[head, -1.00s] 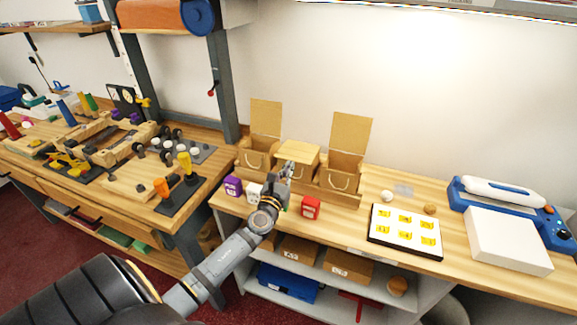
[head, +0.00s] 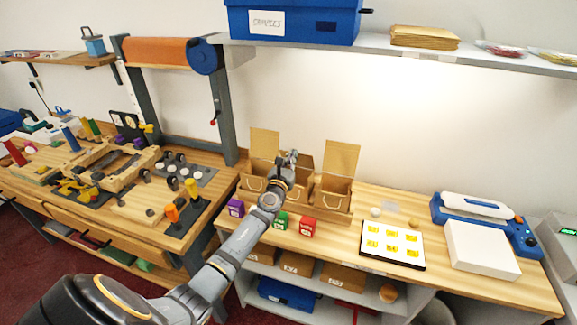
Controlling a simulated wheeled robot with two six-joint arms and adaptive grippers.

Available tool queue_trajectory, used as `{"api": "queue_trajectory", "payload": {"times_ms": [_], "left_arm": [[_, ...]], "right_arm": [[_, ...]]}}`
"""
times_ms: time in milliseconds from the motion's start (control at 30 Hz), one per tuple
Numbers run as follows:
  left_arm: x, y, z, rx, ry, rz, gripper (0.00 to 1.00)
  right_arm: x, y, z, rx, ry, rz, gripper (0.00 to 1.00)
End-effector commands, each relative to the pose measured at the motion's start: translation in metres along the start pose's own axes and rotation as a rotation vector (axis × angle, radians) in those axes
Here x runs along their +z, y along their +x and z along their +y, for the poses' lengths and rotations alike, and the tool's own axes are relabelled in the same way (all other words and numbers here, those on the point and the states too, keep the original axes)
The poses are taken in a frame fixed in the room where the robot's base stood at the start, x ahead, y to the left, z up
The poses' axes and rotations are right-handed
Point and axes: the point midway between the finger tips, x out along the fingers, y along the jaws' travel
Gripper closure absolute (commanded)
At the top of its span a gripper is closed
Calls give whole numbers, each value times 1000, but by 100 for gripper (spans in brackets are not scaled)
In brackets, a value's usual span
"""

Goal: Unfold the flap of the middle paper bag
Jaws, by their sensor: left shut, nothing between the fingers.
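Three brown paper bags stand in a wooden rack (head: 330,215) on the counter. The left bag (head: 256,168) and the right bag (head: 333,183) have their flaps standing upright. The middle bag (head: 304,177) is between them, mostly hidden behind my left gripper and wrist, and I cannot tell how its flap lies. My left gripper (head: 291,156) is shut and empty, raised at the upper part of the middle bag; I cannot tell whether it touches it. My right gripper is not in view.
Purple (head: 236,208), green (head: 281,220) and red (head: 308,227) small boxes stand before the rack. A white tray with yellow swatches (head: 416,262), a white block (head: 482,250) and a blue machine (head: 525,240) lie to the right. A shelf (head: 390,52) hangs above.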

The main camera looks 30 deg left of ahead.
Motion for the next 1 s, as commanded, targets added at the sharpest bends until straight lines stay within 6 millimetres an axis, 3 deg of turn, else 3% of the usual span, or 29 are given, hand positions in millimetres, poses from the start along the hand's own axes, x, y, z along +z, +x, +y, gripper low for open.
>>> {"api": "queue_trajectory", "payload": {"times_ms": [400,1000], "left_arm": [[19,42,0,0,-1,0,100],[20,45,0,0,0,0,100]], "right_arm": [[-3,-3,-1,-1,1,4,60],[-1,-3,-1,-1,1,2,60]]}}
